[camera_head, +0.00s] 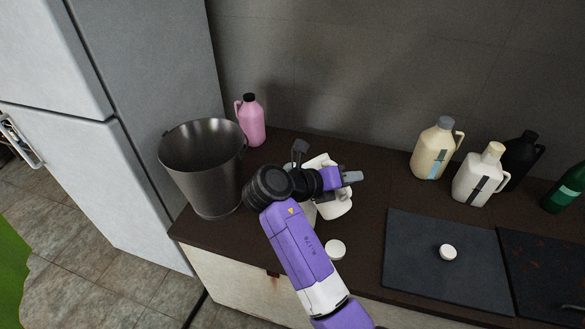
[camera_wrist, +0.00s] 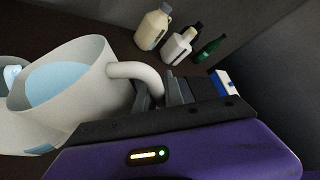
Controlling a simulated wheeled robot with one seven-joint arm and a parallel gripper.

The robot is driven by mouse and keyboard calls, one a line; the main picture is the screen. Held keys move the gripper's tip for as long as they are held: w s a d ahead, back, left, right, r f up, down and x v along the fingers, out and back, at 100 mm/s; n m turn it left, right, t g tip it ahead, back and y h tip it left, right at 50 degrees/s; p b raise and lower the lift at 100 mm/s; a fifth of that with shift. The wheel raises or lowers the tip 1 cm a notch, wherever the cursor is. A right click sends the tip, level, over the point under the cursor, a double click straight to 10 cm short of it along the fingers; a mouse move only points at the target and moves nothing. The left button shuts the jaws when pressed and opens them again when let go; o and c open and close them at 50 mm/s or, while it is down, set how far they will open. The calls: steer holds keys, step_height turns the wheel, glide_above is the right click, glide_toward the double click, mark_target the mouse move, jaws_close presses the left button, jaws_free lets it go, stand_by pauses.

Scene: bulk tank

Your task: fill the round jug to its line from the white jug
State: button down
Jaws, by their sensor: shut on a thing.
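My gripper (camera_wrist: 158,92) is shut on the handle of the white jug (camera_wrist: 108,105), seen close up in the wrist view. Pale blue liquid shows inside its wide mouth. In the head view the white jug (camera_head: 336,207) is partly hidden behind my gripper (camera_head: 347,178) and wrist. A second pale vessel (camera_wrist: 14,142), perhaps the round jug, sits behind and below the white jug at the left edge of the wrist view, with light blue inside. The white jug covers much of it, and I cannot make out its line. No falling stream is visible.
A metal bucket (camera_head: 201,184) and pink bottle (camera_head: 251,121) stand left. Cream (camera_head: 433,152), white (camera_head: 477,180), black (camera_head: 523,158) and green (camera_head: 563,190) bottles stand right. A white cap (camera_head: 335,249) lies on the counter, another (camera_head: 448,252) on the dark board (camera_head: 415,285).

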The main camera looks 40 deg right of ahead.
steer(key=shift+w+r, duration=0.1)
steer(key=shift+w, duration=0.05)
steer(key=shift+w+r+n+g, duration=0.2)
steer(key=shift+r+n, duration=0.05)
steer(key=shift+r, duration=0.15)
steer(key=shift+w+r+n+g, duration=0.15)
steer(key=shift+r+n+g, duration=0.1)
steer(key=shift+r, duration=0.15)
stand_by(0.6)
steer(key=shift+w+r, duration=0.1)
steer(key=shift+w, duration=0.05)
